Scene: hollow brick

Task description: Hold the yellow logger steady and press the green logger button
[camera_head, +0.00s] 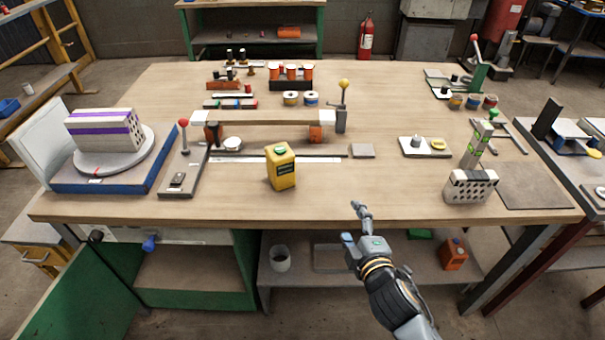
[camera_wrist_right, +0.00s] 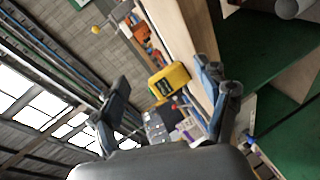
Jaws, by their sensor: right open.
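The yellow logger (camera_head: 281,171) stands upright on the workbench (camera_head: 400,190), near the middle of its front half. It has a green button (camera_head: 280,149) on top and a dark label on its front. My right gripper (camera_head: 356,222) is in front of the bench's front edge, to the right of the logger and apart from it. It is open and empty. In the right wrist view the logger (camera_wrist_right: 170,80) shows tilted between the two spread fingers of my right gripper (camera_wrist_right: 172,98), some way beyond them. My left gripper is not in either view.
A brick with purple bands (camera_head: 105,130) sits on a turntable at the left. A red-knobbed lever fixture (camera_head: 183,165) stands left of the logger. A hollow brick (camera_head: 470,187) stands at the front right. The bench top between logger and hollow brick is clear.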

